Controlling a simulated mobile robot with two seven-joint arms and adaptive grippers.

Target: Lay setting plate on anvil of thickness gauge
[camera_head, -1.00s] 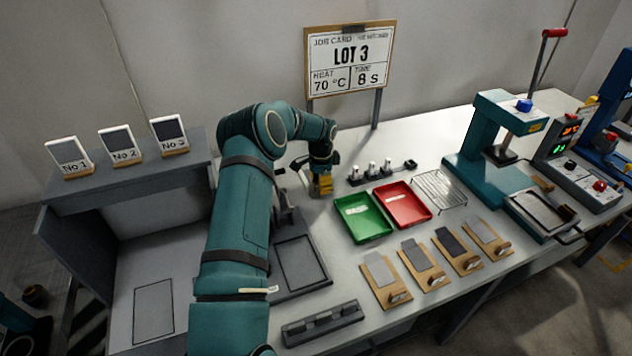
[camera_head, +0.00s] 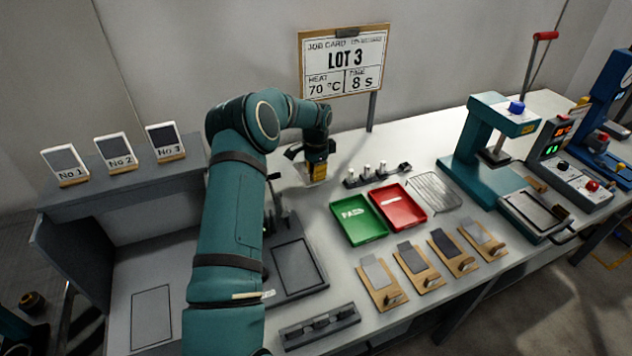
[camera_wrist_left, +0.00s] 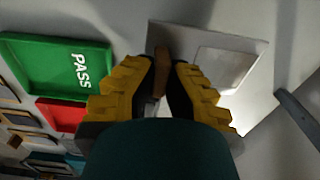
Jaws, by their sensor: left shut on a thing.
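My left gripper (camera_head: 317,174) is above the back of the bench, left of the small posts, pointing down. Its yellow fingers are shut on the setting plate, whose brown grip (camera_wrist_left: 161,60) shows between the fingertips in the left wrist view. A pale grey sheet with a lighter square (camera_wrist_left: 228,66) shows beside the grip; I cannot tell if it is all one piece. The thickness gauge (camera_head: 280,215) appears to be the dark upright on a dark base (camera_head: 296,268), partly hidden by my left arm. Its anvil is not clear. My right gripper is not in view.
A green PASS tray (camera_head: 358,220) and a red tray (camera_head: 398,207) lie right of the gripper. A rack of small posts (camera_head: 376,174) stands behind them. Wooden holders (camera_head: 381,284) line the front. A teal press (camera_head: 488,150) stands at the right.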

